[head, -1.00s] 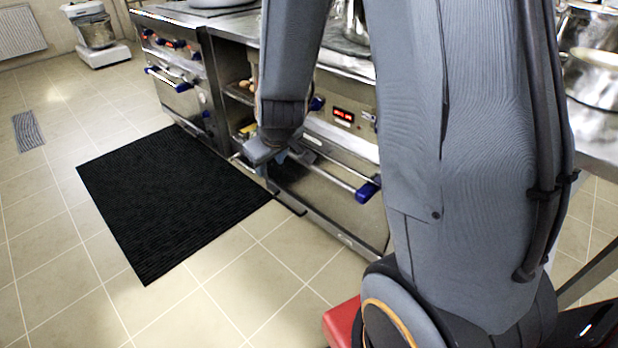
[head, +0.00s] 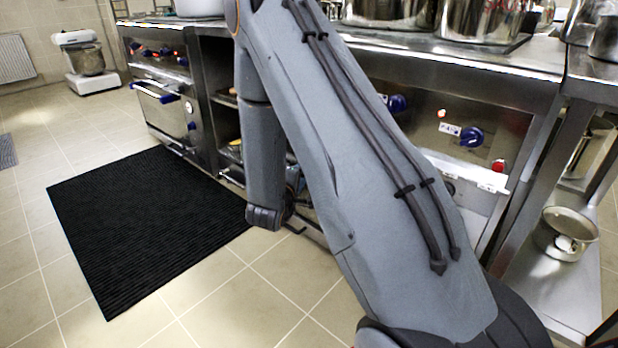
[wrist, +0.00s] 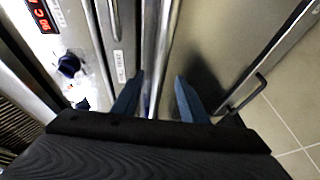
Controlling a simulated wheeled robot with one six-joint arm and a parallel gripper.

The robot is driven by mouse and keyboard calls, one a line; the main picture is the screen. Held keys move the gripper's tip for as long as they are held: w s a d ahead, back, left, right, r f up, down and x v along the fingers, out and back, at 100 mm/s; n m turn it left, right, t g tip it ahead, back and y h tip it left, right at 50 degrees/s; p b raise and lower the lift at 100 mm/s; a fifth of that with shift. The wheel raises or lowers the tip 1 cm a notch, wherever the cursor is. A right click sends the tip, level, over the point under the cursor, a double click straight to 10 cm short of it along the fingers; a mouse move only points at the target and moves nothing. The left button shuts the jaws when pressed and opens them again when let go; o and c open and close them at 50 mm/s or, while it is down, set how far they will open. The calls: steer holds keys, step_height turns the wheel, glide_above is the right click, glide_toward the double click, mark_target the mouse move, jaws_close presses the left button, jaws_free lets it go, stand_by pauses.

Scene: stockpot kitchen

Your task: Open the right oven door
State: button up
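The right oven (head: 490,125) stands behind my arm in the head view, which hides most of its door and its handle. In the wrist view a silver handle bar (wrist: 162,45) runs up the picture between the two fingers of my gripper (wrist: 158,97). The fingers are apart, one on each side of the bar, so the gripper is open. Whether either finger touches the bar cannot be told. The oven door's face (wrist: 205,60) lies to the right of the bar. My gripper is mostly hidden in the head view.
The left oven (head: 172,105) has its own handle. A black mat (head: 140,230) lies on the tiled floor, with clear tiles in front of it. A steel rack with a pot (head: 565,232) stands at the right. Large pots (head: 390,8) stand on the stove top.

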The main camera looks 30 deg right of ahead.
steer(key=shift+h, duration=0.3)
steer(key=b+x, duration=0.3)
steer(key=x, duration=0.5)
steer(key=shift+f, duration=0.15)
steer(key=shift+s, duration=0.1)
jaws_close()
